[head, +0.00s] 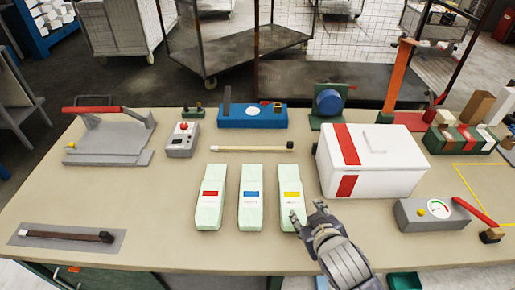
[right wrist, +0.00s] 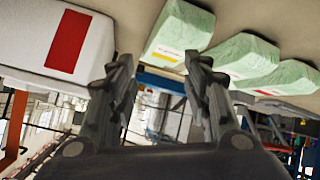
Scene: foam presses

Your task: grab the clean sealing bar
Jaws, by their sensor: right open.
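A pale, clean-looking sealing bar (head: 250,149) with a dark right end lies across the middle of the table, behind three pale green packs. A second, darker brown bar (head: 65,236) with a dark block at its right end lies on a grey mat (head: 112,244) at the front left. My right gripper (head: 307,212) is open and empty at the table's front, just right of the yellow-labelled pack. Its two spread fingers also show in the right wrist view (right wrist: 160,62). No bar can be made out in that view. My left gripper is out of view.
A white box with red stripes (head: 398,160) stands right. A grey press (head: 108,145), control box (head: 182,140) and blue base (head: 235,117) are behind.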

